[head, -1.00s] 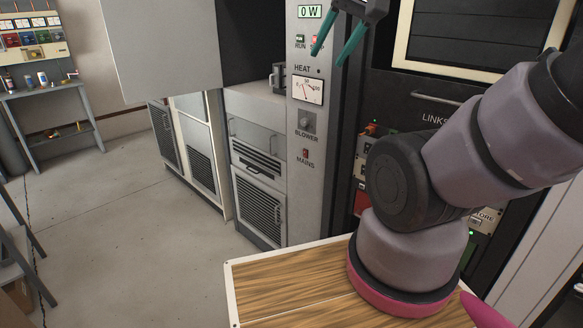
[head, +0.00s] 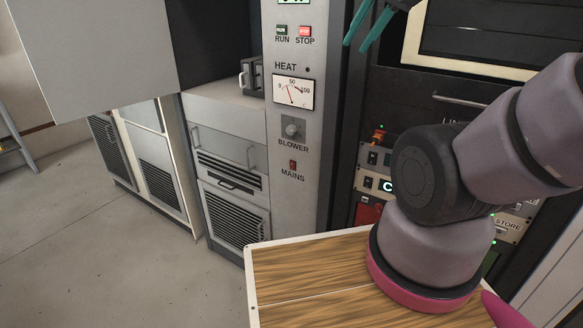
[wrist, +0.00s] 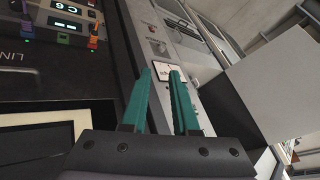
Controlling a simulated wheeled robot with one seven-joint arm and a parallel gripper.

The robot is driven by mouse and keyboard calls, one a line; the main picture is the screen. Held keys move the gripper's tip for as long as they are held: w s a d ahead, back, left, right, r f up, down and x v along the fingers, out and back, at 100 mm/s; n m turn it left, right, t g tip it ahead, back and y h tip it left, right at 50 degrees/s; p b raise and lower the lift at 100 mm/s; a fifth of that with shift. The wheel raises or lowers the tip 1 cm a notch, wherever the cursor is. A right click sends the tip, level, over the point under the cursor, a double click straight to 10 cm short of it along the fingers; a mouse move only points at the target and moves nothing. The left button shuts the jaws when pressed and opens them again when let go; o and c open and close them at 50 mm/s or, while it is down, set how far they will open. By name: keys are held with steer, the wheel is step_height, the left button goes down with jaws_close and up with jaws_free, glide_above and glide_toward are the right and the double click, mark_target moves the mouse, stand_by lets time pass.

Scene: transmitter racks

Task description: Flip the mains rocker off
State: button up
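The mains rocker (head: 292,165) is a small red switch low on the grey control panel (head: 297,215), just above the MAINS label and below the blower knob (head: 293,129). My gripper (head: 358,45) shows at the top of the head view, above and to the right of the rocker and apart from it. In the wrist view my gripper (wrist: 160,72) has two teal fingers with a gap between them and nothing held. The heat meter (wrist: 168,70) shows just beyond the fingertips there.
RUN (head: 282,30) and STOP (head: 305,31) buttons sit above the heat meter. A grey door panel (head: 95,45) hangs at upper left. A wooden-topped surface (head: 310,275) lies below. Dark racks stand at right. The floor at left is clear.

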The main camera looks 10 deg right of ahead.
steer(key=shift+w, duration=0.25)
jaws_close()
steer(key=w+a+f+n+g+h, duration=0.1)
steer(key=w+a+f+n+g, duration=0.15)
steer(key=w+f, duration=0.45)
steer(key=w+a+f+n+g+h, duration=0.1)
steer(key=w+f+n, duration=0.3)
steer(key=w, duration=0.5)
steer(key=w+a+f+n+h, duration=0.1)
steer(key=w+a+f+n, duration=0.1)
steer(key=f, duration=0.6)
steer(key=w+a+f+n+h, duration=0.1)
steer(key=w+a+f, duration=0.3)
steer(key=f, duration=0.4)
steer(key=w+a+f+n+h, duration=0.1)
steer(key=w+a+f+n, duration=0.2)
steer(key=f, duration=0.5)
steer(key=shift+a+f+n+h, duration=0.3)
steer(key=shift+a+n, duration=0.05)
steer(key=shift+a, duration=0.15)
